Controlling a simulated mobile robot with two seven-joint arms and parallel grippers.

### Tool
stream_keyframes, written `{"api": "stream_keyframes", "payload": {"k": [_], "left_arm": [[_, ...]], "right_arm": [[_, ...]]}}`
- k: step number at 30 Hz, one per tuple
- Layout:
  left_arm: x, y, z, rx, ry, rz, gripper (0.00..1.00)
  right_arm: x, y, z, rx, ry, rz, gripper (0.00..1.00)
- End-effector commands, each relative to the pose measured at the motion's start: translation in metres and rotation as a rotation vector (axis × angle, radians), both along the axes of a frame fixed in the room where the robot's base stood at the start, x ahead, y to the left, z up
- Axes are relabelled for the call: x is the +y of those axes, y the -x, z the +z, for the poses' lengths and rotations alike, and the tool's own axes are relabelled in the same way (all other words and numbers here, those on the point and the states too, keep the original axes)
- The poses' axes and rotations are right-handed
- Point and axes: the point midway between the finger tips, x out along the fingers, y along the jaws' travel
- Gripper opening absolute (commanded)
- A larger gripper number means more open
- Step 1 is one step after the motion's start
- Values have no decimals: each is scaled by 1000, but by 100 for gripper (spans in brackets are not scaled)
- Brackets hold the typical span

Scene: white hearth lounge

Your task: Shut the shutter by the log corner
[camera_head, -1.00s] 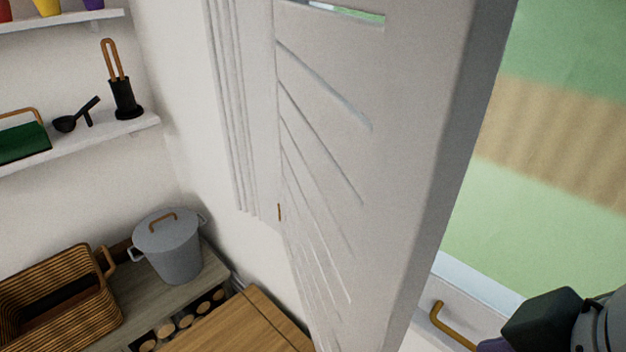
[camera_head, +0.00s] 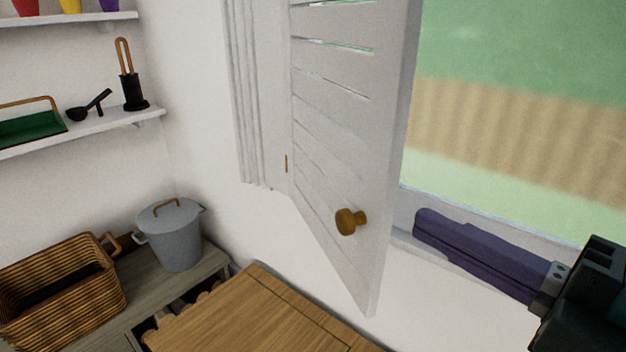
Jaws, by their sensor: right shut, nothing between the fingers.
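The white slatted shutter (camera_head: 335,130) stands ajar in the middle of the head view, hinged on its left side near a small brass hinge (camera_head: 286,163). A round brass knob (camera_head: 350,222) sits low on its face. Its free edge stands out from the window, and the pane (camera_head: 510,130) shows to the right. My right gripper (camera_head: 424,226) comes in from the lower right, its dark purple fingers shut and empty. Its tips are just right of the shutter's free edge; I cannot tell whether they touch. My left gripper is not in view.
Below the shutter is a wooden top (camera_head: 260,310). At left, a low grey bench (camera_head: 130,305) over logs (camera_head: 185,320) holds a lidded grey bin (camera_head: 175,240) and a wicker basket (camera_head: 60,290). Wall shelves (camera_head: 110,122) hang above.

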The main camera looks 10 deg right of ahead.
Motion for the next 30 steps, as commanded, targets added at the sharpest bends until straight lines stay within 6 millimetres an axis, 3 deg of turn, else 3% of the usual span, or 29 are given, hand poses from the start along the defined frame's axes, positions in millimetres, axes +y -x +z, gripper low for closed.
{"api": "stream_keyframes", "payload": {"k": [5,18,24,30], "left_arm": [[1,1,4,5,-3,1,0],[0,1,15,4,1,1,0],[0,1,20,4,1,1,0],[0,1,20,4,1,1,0]], "right_arm": [[9,-15,3,-6,1,4,0],[50,-91,4,-5,-3,3,0],[18,-92,1,0,1,1,0],[8,-93,1,-1,-3,2,0]]}}
